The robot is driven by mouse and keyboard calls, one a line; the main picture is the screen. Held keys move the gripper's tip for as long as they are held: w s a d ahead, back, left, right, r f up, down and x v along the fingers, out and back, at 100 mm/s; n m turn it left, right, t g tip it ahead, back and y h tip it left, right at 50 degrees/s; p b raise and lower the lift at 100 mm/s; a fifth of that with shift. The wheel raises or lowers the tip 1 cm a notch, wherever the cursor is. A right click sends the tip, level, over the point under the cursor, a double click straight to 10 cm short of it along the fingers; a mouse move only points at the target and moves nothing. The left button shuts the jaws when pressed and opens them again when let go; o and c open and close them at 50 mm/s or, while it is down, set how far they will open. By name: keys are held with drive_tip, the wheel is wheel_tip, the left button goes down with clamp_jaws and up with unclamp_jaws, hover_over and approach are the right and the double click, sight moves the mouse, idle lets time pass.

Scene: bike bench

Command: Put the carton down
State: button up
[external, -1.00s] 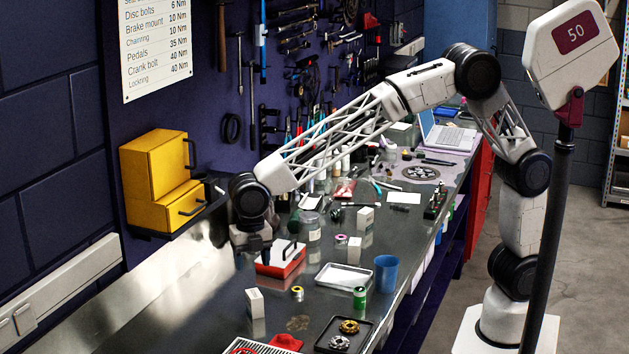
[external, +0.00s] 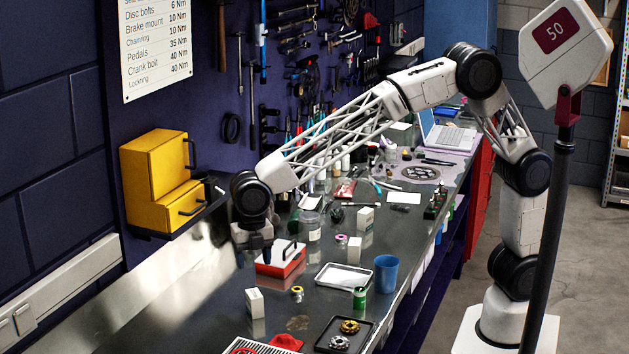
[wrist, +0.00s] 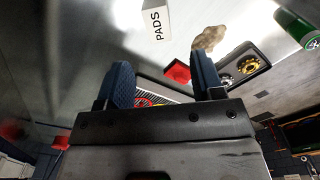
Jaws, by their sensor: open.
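A small white carton marked PADS (wrist: 155,22) stands on the bench at the top of the wrist view. It appears to be the white carton (external: 254,302) upright at the front left of the bench in the external view. My gripper (wrist: 163,85) is open, with its two blue fingers apart and nothing held between them. The carton is beyond the fingers and clear of them. In the external view my gripper (external: 268,246) is low over the bench, behind the carton, and its fingers are hard to make out.
A red box (external: 291,265) is close by my gripper. A metal tray (external: 324,283), a blue cup (external: 386,274), a green can (external: 359,299) and a dark tray with cogs (external: 330,334) stand to the right. Two other white cartons (external: 365,217) (external: 354,250) stand farther back.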

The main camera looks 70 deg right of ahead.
drive_tip(key=s+d+r+m, duration=0.3)
drive_tip(key=d+m, duration=0.1)
drive_tip(key=d, duration=0.6)
drive_tip(key=s+d+r+m+t, duration=0.1)
drive_tip(key=s+d+r+m, duration=0.25)
drive_tip(key=d, duration=0.55)
drive_tip(key=s+d+r+m, duration=0.3)
drive_tip(key=s+d+m, duration=0.15)
drive_tip(key=d, duration=0.55)
drive_tip(key=s+d+f+m, duration=0.2)
drive_tip(key=s+d+m, duration=0.5)
drive_tip(key=s+d, duration=0.2)
drive_tip(key=s+d+f+m+t, duration=0.1)
drive_tip(key=s+d+f+m, duration=0.1)
drive_tip(key=s+d+m, duration=0.6)
drive_tip(key=shift+s+d+f+t, duration=0.25)
drive_tip(key=shift+s+d, duration=0.95)
drive_tip(key=shift+s, duration=1.75)
idle(0.4)
